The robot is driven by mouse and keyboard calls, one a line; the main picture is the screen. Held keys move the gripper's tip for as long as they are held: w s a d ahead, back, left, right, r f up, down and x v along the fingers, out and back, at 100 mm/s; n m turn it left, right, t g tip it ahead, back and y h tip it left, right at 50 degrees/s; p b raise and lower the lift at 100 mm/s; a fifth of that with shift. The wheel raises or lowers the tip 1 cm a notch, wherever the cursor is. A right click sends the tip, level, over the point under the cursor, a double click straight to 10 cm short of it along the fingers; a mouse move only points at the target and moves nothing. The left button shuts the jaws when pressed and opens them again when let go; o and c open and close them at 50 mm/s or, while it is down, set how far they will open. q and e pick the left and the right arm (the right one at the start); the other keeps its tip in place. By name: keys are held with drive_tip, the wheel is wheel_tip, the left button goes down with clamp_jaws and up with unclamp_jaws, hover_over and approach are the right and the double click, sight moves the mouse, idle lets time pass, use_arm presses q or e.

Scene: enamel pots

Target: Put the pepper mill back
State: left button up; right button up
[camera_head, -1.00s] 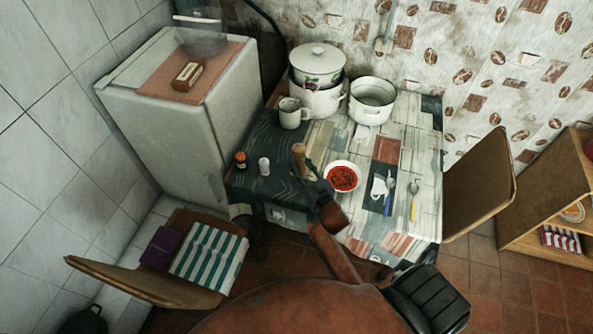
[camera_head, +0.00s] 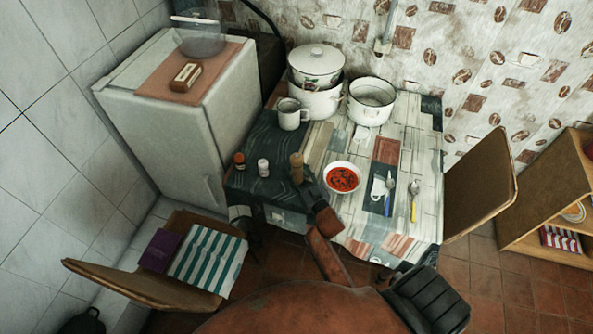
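The pepper mill (camera_head: 296,166) is a brown wooden cylinder, standing nearly upright at the left front part of the table. My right gripper (camera_head: 302,185), dark and small in this view, is at the mill's lower part and appears shut on it. The fingers and the mill's lower end are hard to make out. I cannot tell whether the mill's base touches the table. My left gripper is not clearly in view.
A red-capped bottle (camera_head: 239,161) and a white shaker (camera_head: 263,167) stand left of the mill. A bowl of red food (camera_head: 342,178) is close on its right. A mug (camera_head: 291,114), lidded pot (camera_head: 316,66) and open pot (camera_head: 371,101) stand behind.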

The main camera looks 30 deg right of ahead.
sight(297, 176)
drive_tip(key=shift+o, duration=0.4)
drive_tip(key=shift+f, duration=0.15)
drive_tip(key=shift+s+f+b, duration=0.1)
drive_tip(key=shift+s+b, duration=0.2)
drive_tip(key=shift+s, duration=0.05)
drive_tip(key=s, duration=0.2)
drive_tip(key=s+a, duration=0.1)
drive_tip(key=s, duration=0.1)
drive_tip(key=s+p, duration=0.1)
drive_tip(key=s, duration=0.2)
drive_tip(key=shift+a, duration=0.25)
drive_tip(key=shift+s, duration=0.1)
idle(0.5)
